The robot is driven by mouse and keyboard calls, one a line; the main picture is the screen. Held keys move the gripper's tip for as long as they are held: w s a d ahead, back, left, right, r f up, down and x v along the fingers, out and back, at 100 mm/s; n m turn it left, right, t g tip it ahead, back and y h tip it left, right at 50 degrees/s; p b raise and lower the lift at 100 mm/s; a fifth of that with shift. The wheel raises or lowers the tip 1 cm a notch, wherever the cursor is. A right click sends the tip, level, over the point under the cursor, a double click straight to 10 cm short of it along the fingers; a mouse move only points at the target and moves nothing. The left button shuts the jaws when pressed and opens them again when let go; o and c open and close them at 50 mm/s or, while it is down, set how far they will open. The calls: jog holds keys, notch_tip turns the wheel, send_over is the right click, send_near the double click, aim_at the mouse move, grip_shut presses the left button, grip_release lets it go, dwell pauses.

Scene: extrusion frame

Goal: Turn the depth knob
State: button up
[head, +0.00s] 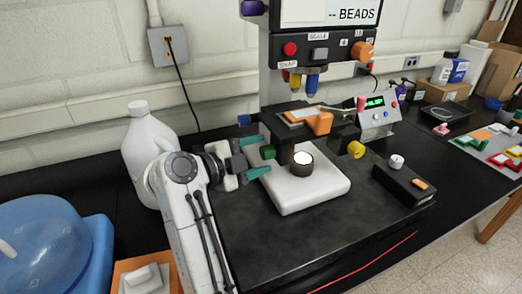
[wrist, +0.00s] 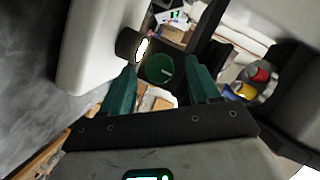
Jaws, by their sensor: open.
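A round green knob (head: 267,152) sticks out of the left side of the microscope's dark stage. No label reading "depth" is legible on any knob. My gripper (head: 262,155) is open, its two teal fingers pointing at this knob from the left. In the wrist view the green knob (wrist: 159,68), with a light mark on its face, shows between the open fingertips (wrist: 164,74). The fingers stand apart on either side of it, and I see no clear contact. A yellow knob (head: 356,150) is on the stage's right side, and a blue one (head: 244,119) at its back left.
The white microscope base (head: 310,190) lies below the stage. A white jug (head: 146,143) stands close behind my arm. A black box with a white knob (head: 404,183) lies at the right. The dark mat in front (head: 300,245) is clear.

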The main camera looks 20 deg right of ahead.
jog(key=shift+x, duration=0.8)
jog(key=shift+c, duration=0.2)
jog(key=c, duration=1)
jog(key=shift+f+m+b, duration=0.15)
jog(key=shift+m+b, duration=0.15)
jog(key=m+b, duration=0.1)
jog(key=b, duration=0.1)
jog(key=m+t+h+b, duration=0.1)
jog(key=m+b, duration=0.1)
jog(key=shift+s+f+m+t, duration=0.1)
jog(key=shift+f+m+t, duration=0.2)
jog(key=m+h+b, duration=0.1)
jog(key=m+b, duration=0.1)
jog(key=b, duration=0.1)
jog(key=shift+m+b, duration=0.3)
jog(key=shift+m, duration=0.2)
jog(key=shift+r+h, duration=0.15)
jog(key=shift+h, duration=0.15)
